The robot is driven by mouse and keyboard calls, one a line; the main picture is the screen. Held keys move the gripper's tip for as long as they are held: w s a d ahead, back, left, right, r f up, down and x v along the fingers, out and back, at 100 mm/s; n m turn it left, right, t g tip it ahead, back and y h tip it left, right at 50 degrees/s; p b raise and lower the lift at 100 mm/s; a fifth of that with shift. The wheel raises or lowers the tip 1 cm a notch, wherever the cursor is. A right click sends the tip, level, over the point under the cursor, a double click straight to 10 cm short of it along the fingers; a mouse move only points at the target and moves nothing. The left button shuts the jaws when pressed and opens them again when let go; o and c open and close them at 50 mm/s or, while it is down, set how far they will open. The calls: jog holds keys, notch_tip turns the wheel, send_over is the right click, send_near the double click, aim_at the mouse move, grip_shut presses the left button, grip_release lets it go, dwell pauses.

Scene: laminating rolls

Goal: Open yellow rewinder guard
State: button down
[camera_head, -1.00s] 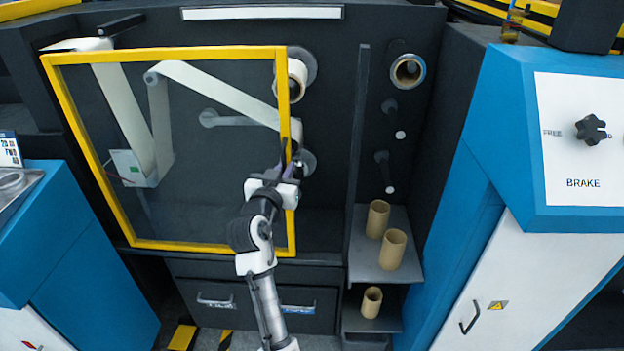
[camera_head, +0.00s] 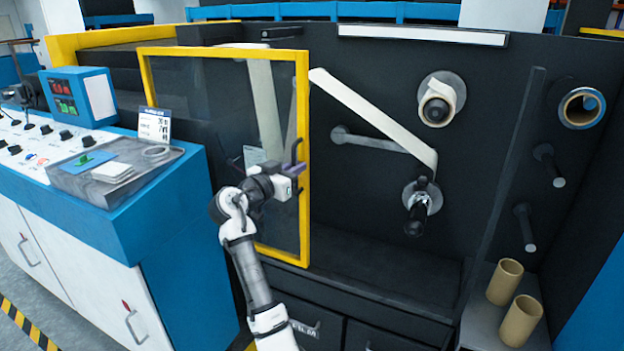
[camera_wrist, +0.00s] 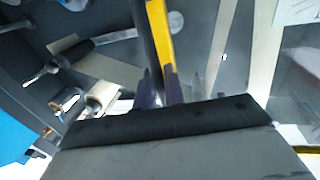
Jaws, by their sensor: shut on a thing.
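The yellow-framed clear guard (camera_head: 304,110) is swung partly open in the head view. Its right edge stands out from the black machine front, and the rollers to its right are uncovered. My gripper (camera_head: 296,170) is shut on the dark handle (camera_head: 297,150) at the guard's right edge. In the wrist view, my gripper's fingers (camera_wrist: 158,88) close around the dark handle bar beside the yellow frame (camera_wrist: 161,40). The fingertips' exact contact is partly hidden by the gripper body.
A blue control console (camera_head: 110,200) stands at the left, near the guard's swing side. A white web (camera_head: 370,110) runs to a lower spindle (camera_head: 418,205). Cardboard cores (camera_head: 505,282) stand on a shelf at the lower right. Drawers lie below the guard.

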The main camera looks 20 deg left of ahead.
jog(key=shift+a, duration=0.7)
jog(key=c, duration=1.6)
grip_release()
jog(key=shift+c, duration=0.2)
jog(key=s+a+b, duration=0.2)
jog(key=s, duration=1.1)
jog(key=shift+s+a+b, duration=0.25)
jog(key=shift+a+b, duration=0.05)
jog(key=shift+b, duration=0.05)
